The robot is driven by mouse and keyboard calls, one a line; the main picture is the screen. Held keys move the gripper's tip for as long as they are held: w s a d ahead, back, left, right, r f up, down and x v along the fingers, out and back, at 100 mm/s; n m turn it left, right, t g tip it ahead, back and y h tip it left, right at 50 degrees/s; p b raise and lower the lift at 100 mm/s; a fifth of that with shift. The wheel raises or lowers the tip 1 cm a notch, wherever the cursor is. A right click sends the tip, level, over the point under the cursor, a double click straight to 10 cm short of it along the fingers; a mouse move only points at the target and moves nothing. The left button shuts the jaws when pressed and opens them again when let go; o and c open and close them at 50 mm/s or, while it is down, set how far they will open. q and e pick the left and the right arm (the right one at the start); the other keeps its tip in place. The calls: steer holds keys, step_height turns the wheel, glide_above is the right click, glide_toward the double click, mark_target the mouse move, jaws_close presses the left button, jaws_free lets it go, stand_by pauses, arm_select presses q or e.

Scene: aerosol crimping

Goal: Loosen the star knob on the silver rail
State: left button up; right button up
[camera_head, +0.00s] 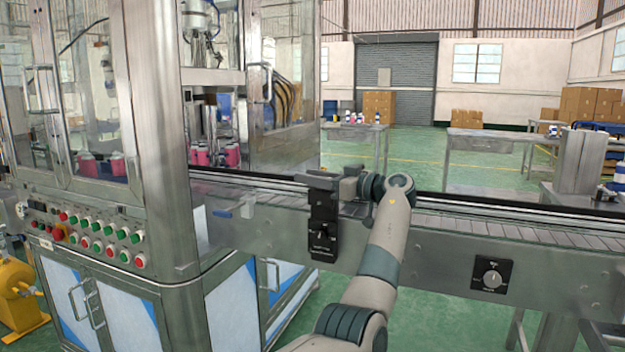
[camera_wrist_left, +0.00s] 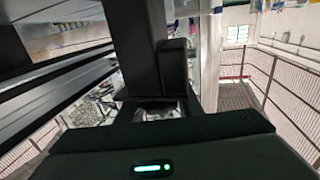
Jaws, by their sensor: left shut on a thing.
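The silver rail (camera_head: 262,184) runs along the conveyor from the machine toward the right. It also shows as bright and dark bars at the left of the left wrist view (camera_wrist_left: 60,84). My left gripper (camera_head: 322,183) is at the rail's near side, above the black control box. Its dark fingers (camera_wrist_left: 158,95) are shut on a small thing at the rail. A small grey metallic patch shows between them in the wrist view. I take it for the star knob, but its shape is mostly hidden by the fingers. My right gripper is not in view.
The black control box (camera_head: 323,228) is on the conveyor's side below the gripper. Another box with a dial (camera_head: 491,275) is further right. The glazed machine (camera_head: 160,120) stands at the left, with pink cans (camera_head: 202,155) inside. Tables stand behind the conveyor.

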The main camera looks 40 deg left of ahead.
arm_select(q)
steer(key=shift+r, duration=0.1)
steer(key=o, duration=1)
steer(key=shift+o, duration=0.2)
steer(key=d, duration=1.7)
steer(key=shift+w+d, duration=0.2)
steer(key=shift+w, duration=0.1)
